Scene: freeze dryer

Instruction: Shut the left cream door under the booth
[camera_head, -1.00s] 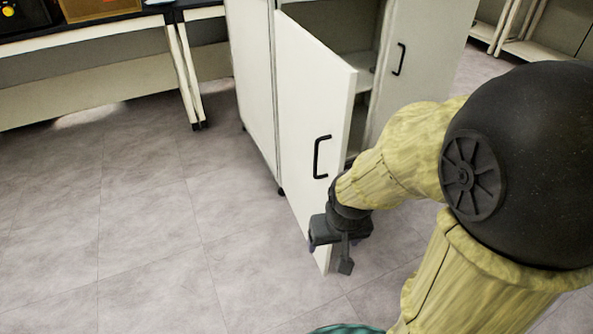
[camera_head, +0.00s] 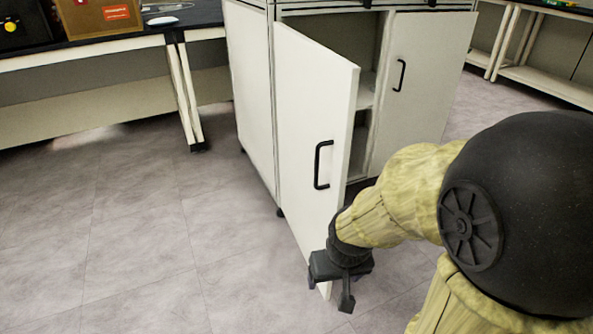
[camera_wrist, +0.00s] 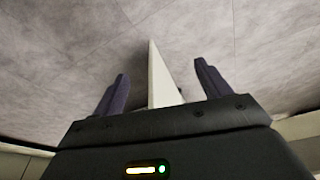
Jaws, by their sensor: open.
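The left cream door (camera_head: 305,130) stands open, swung out from the left side of the cabinet under the booth. It has a black bar handle (camera_head: 322,165) on its outer face. My gripper (camera_head: 330,292) is at the door's lower free corner, below the handle. In the wrist view the door's edge (camera_wrist: 158,85) lies between the two spread dark fingers of my gripper (camera_wrist: 160,88), with gaps on both sides. The gripper is open. Part of the door's lower edge is hidden behind my gripper in the head view.
The right cream door (camera_head: 425,85) looks shut and has its own black handle. Shelves show inside the cabinet's open left part. A dark-topped bench (camera_head: 110,45) stands at the left, and a shelf rack (camera_head: 548,85) at the far right. The tiled floor (camera_head: 140,240) at left is clear.

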